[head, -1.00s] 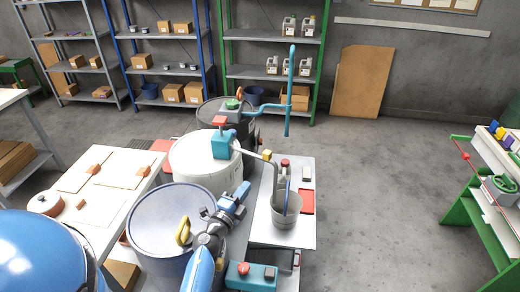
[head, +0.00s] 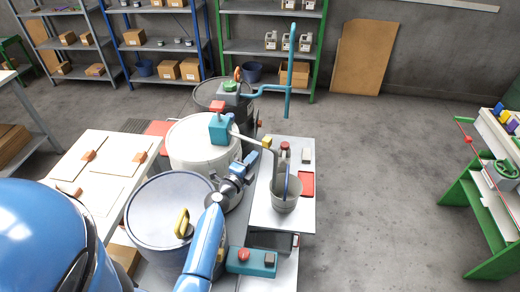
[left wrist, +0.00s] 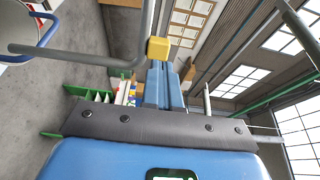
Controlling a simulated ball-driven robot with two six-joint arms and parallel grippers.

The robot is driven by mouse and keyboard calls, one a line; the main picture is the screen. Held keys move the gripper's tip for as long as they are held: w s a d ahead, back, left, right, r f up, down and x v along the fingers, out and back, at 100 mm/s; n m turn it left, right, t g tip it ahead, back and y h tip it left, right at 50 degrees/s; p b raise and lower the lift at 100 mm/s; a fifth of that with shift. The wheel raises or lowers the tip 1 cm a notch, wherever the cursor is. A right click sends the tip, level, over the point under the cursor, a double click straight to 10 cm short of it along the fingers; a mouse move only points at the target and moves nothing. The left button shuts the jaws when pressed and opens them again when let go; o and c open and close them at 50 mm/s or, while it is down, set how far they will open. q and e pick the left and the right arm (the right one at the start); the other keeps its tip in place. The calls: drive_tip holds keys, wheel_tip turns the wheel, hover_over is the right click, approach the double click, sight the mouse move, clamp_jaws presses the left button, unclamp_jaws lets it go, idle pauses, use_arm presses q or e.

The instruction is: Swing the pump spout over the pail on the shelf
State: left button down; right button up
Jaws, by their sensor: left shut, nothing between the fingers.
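The teal pump (head: 219,128) with a red top stands on the white drum (head: 205,150). Its grey spout (head: 243,137) runs right to a yellow block (head: 267,142) and bends down beside the left rim of the grey pail (head: 285,195). I cannot tell if its end is over the opening. My left gripper (head: 250,160) is shut and empty, just below the spout. In the left wrist view, the yellow block (left wrist: 158,48) and spout (left wrist: 75,52) are right beyond its fingertips (left wrist: 165,85).
A blue-grey drum (head: 165,210) with a yellow handle stands close under my left arm. A teal pipe (head: 288,75) rises behind, from the dark drum.

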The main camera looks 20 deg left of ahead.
sight(269, 138)
use_arm(q)
drive_tip(key=w, duration=0.4)
drive_tip(key=shift+w+d+r+b, duration=0.15)
drive_tip(key=shift+d+b, duration=0.15)
drive_tip(key=shift+d, duration=0.1)
drive_tip(key=shift+w, duration=0.5)
drive_tip(key=shift+w+d, duration=0.1)
drive_tip(key=shift+w, duration=0.25)
drive_tip(key=w, duration=0.2)
drive_tip(key=w+b, duration=0.1)
drive_tip(key=w, duration=0.1)
drive_tip(key=w+d, duration=0.1)
drive_tip(key=w, duration=0.2)
drive_tip(key=shift+r+b, duration=0.25)
drive_tip(key=shift+b, duration=0.15)
drive_tip(key=shift+a+r, duration=0.1)
